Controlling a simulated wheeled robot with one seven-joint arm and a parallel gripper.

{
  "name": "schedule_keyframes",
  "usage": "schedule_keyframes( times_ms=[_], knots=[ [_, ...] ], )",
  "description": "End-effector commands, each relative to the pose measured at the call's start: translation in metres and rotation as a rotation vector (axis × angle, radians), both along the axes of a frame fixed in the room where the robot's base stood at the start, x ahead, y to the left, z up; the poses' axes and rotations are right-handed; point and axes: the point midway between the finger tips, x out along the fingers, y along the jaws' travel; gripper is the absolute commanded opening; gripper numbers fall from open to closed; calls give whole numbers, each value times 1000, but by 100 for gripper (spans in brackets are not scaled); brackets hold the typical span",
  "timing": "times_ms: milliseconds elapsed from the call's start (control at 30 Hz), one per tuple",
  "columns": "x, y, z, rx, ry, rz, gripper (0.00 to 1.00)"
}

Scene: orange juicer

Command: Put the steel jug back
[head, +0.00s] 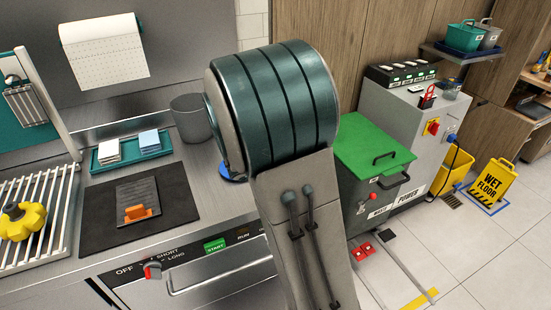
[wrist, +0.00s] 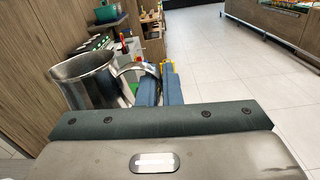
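In the wrist view a shiny steel jug (wrist: 90,82) stands out at the left, its open mouth up and its curved handle (wrist: 130,70) toward my gripper. My gripper (wrist: 160,88) has two blue fingers at the handle's outer side; the handle runs in between them and they look closed on it. The jug seems roughly upright; its base is hidden behind my gripper's body.
A blue curved edge (head: 231,175) shows on the counter, mostly hidden by my arm. A teal tray (head: 105,162) with cloths, a dark mat (head: 95,225) and a white rack (head: 40,245) lie left. A green-lidded bin (head: 372,150) and grey cabinet (head: 405,110) stand right.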

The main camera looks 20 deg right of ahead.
Motion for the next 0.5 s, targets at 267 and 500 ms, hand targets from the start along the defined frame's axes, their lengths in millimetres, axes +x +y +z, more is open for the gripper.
schedule_keyframes(
  times_ms=[267,500],
  knots=[
    [39,38,-32,-3,3,5,0],
    [67,67,-56,-2,0,4,0]
  ],
)
